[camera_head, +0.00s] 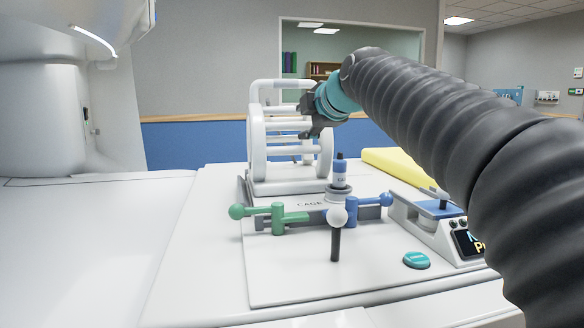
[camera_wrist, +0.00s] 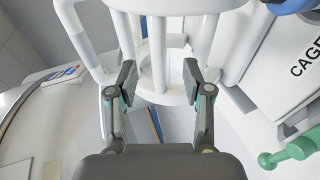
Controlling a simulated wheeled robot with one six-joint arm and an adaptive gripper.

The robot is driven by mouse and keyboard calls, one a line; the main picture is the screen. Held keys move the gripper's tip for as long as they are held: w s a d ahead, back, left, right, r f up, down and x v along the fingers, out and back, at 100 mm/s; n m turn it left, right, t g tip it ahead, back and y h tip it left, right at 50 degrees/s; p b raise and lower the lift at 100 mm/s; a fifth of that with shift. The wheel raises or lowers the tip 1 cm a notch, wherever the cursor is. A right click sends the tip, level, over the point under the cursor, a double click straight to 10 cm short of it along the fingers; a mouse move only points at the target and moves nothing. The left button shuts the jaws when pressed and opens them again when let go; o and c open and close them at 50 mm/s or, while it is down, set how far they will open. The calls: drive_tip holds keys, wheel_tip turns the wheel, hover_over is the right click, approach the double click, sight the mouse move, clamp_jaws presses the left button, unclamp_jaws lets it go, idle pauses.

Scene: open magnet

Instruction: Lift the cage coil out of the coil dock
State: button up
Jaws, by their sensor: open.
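The white cage coil (camera_head: 284,185) stands upright at the back of the white board in the head view, with ring ends, bars between them and a handle on top. Its bars also fill the upper part of the wrist view (camera_wrist: 158,60). The coil dock (camera_head: 245,188), beside the "CAGE" lettering, shows as a grey edge around the coil's base. My gripper (camera_head: 312,118) is at the coil's right side near its upper bars. In the wrist view my gripper (camera_wrist: 160,85) is open, its two fingers on either side of a vertical white bar, with gaps to it.
A control box (camera_head: 440,225) and teal button (camera_head: 416,260) are at right. The scanner (camera_head: 70,110) stands left.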

sight(300, 124)
drive_tip(key=shift+p+x, duration=0.6)
drive_tip(key=shift+x, duration=2.3)
drive_tip(key=shift+w+d, duration=0.1)
drive_tip(key=shift+d, duration=0.05)
clamp_jaws()
drive_tip(key=shift+r, duration=0.3)
